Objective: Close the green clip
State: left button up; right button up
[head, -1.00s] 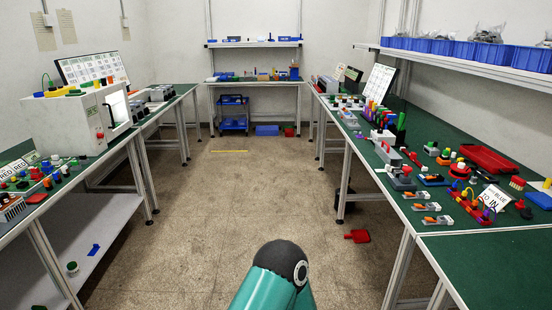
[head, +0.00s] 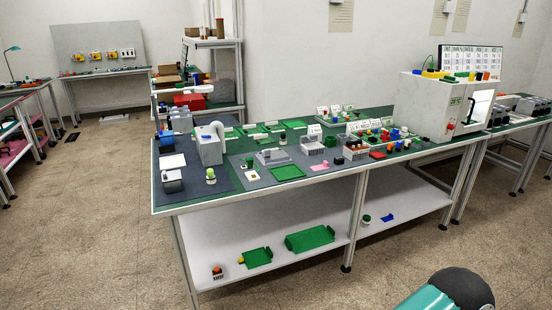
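I cannot pick out the green clip for certain; several green pieces are in view and most are too small to tell. A flat green tray (head: 287,172) lies on the grey mat of the near workbench. Small green parts (head: 364,145) sit among coloured pieces on the bench's right half. Two larger green pieces, one wide (head: 310,238) and one smaller (head: 257,257), lie on the white lower shelf. Neither gripper shows in the head view. Only a teal and black link of my own arm shows at the bottom right.
The green-topped workbench (head: 340,183) stands ahead with a white lower shelf (head: 285,263). A white box machine (head: 428,107) stands at its right end and a grey machine (head: 209,144) at its left. Another bench (head: 100,73) is at the far left. The floor (head: 90,215) on the left is clear.

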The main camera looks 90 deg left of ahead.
aim_at(250, 160)
jog(key=z, duration=1.2)
jog(key=i, duration=0.15)
jog(key=u, duration=3.1)
jog(key=i, duration=0.3)
jog(key=u, duration=1.65)
jog(key=k, duration=0.6)
jog(key=u, duration=0.3)
jog(key=i, duration=1.75)
jog(key=z, duration=0.45)
